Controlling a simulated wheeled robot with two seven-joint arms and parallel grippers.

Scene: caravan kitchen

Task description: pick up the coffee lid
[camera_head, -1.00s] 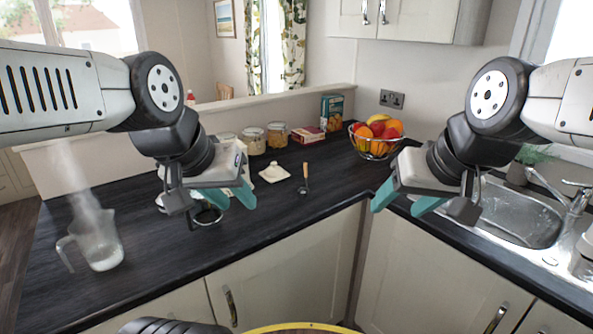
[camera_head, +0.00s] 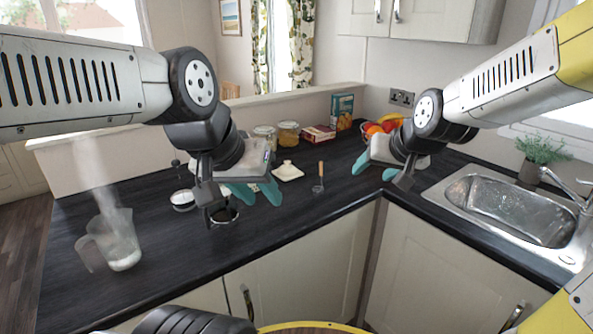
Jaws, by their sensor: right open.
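A cream lid with a small knob (camera_head: 288,172), which I take for the coffee lid, lies on the dark worktop near the middle of the head view. My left gripper (camera_head: 256,191) is left of the lid and nearer to me, with its teal fingers apart and nothing seen between them. My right gripper (camera_head: 376,167) is to the right of the lid, beyond the wooden-handled scoop (camera_head: 321,174), with its teal fingers apart and empty. Neither gripper appears to touch the lid. The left gripper partly hides a dark round container (camera_head: 225,216) below it.
Glass jars (camera_head: 288,135), a red box (camera_head: 319,134) and a teal box (camera_head: 342,112) stand along the back. My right arm partly hides the fruit bowl. A steaming jug (camera_head: 116,243) stands at left, a sink (camera_head: 510,208) at right. The front worktop is mostly clear.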

